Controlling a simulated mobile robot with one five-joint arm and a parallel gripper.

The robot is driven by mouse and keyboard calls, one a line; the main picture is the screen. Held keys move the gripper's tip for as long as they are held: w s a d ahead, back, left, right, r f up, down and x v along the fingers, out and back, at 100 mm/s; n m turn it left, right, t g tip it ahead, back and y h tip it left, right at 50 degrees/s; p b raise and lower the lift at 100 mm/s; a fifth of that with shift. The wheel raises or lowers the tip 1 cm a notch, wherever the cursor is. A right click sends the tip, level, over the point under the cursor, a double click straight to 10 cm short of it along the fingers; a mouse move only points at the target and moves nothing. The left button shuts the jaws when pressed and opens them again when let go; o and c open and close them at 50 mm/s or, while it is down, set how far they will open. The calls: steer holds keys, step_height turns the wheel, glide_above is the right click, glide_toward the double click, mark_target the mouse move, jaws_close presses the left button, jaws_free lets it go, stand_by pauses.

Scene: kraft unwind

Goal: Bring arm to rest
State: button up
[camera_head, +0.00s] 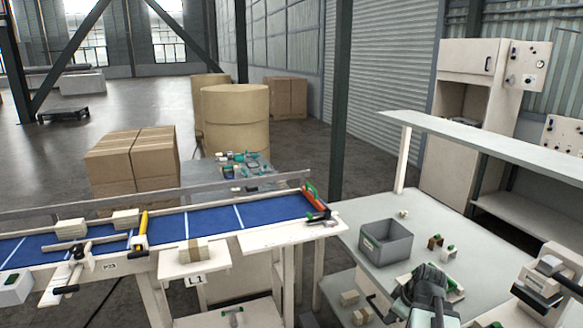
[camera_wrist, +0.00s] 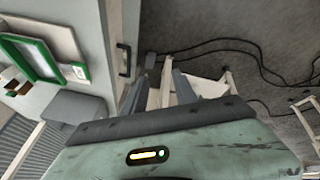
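My arm (camera_head: 432,290) shows at the lower right of the head view, over the grey-white workbench. In the wrist view, my gripper (camera_wrist: 172,72) shows as two narrow grey fingers beyond its broad grey-green body. The fingers point away from the camera toward the floor and some white legs. I see nothing held between them, but the gap is too small to judge. The fingertips are not clear in the head view.
The workbench (camera_head: 365,262) holds a grey bin (camera_head: 386,242) and several small parts. A blue conveyor (camera_head: 210,222) lies left. A white machine (camera_head: 545,288) stands close at the right. A shelf (camera_head: 480,138) runs above the bench's back. Cables (camera_wrist: 235,45) lie on the floor.

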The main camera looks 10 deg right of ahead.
steer(key=w+a+f+n+g+y, duration=0.1)
steer(key=w+a, duration=0.1)
steer(key=a, duration=1)
steer(key=w+a+f+n+g, duration=0.1)
steer(key=w+a, duration=0.1)
steer(key=a, duration=1.1)
steer(key=s+a+m+g+h, duration=0.1)
steer(key=s+a+m, duration=0.3)
steer(key=m, duration=0.4)
steer(key=shift+s+a+f+m+g, duration=0.2)
steer(key=shift+s+a+m+g, duration=0.3)
steer(key=shift+g, duration=0.4)
steer(key=shift+s+d, duration=0.1)
steer(key=shift+d, duration=0.05)
